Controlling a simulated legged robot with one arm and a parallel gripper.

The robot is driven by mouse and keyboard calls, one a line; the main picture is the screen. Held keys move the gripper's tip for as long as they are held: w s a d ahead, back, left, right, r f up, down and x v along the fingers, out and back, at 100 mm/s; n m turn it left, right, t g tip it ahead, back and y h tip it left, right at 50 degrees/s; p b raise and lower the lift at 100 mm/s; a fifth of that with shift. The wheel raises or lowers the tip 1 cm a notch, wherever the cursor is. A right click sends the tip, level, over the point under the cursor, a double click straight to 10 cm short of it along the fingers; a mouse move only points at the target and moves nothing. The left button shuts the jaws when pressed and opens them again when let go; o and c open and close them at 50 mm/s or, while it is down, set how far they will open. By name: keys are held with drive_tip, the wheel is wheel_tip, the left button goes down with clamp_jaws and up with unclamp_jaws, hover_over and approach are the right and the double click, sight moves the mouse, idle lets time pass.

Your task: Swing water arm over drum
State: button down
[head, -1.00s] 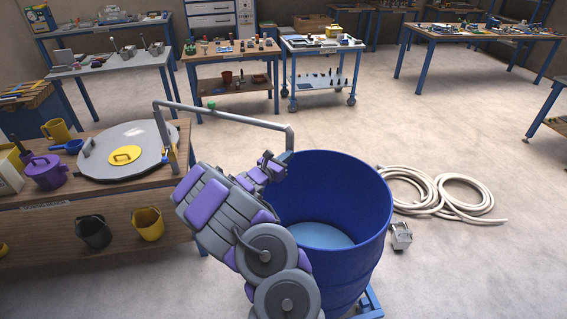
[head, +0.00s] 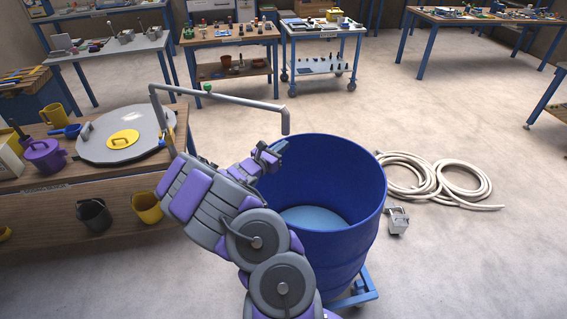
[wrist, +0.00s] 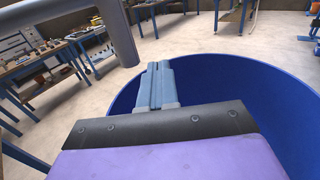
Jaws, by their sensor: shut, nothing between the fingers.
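The water arm (head: 232,98) is a grey pipe with a green knob (head: 207,87). It rises at the bench's right end, runs right, and bends down to an open end at the drum's back-left rim. I cannot tell whether that end is inside the rim. The blue drum (head: 335,240) stands open, with a lighter blue surface inside. My gripper (head: 273,154) is shut and empty, just below the pipe end, by the drum's left rim. In the wrist view the shut fingers (wrist: 157,85) lie over the drum's edge, and the pipe (wrist: 118,35) hangs to their left, apart from them.
A wooden bench (head: 60,205) at left carries a round grey lid (head: 98,146) and a purple pot (head: 44,155). A coiled white hose (head: 440,185) and a small grey box (head: 397,220) lie on the floor right of the drum.

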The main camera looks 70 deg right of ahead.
drive_tip(key=s+a, duration=0.2)
drive_tip(key=a, duration=0.6)
drive_tip(key=shift+s+a+p, duration=0.2)
drive_tip(key=shift+a+p, duration=0.05)
drive_tip(key=shift+p, duration=0.1)
drive_tip(key=s+a+r+m+g+y, duration=0.2)
drive_tip(key=s+a+r+m+y, duration=0.1)
drive_tip(key=a+r+m, duration=0.35)
drive_tip(key=s+a+r+m+g+y, duration=0.2)
drive_tip(key=s+a+r+m+g, duration=0.1)
drive_tip(key=a+r+m, duration=0.35)
drive_tip(key=s+a+f+m+t+y+b, duration=0.1)
drive_tip(key=a+t+y, duration=0.3)
drive_tip(key=a, duration=1.5)
drive_tip(key=s+a+f+m+t+y, duration=0.1)
drive_tip(key=a+y, duration=0.7)
drive_tip(key=a, duration=1)
drive_tip(key=s+f+t, duration=0.1)
drive_tip(key=s+t, duration=0.1)
drive_tip(key=shift+s+a+f+t+b, duration=0.15)
drive_tip(key=shift+a+f+t+b, duration=0.2)
drive_tip(key=shift+f+t+b, duration=0.05)
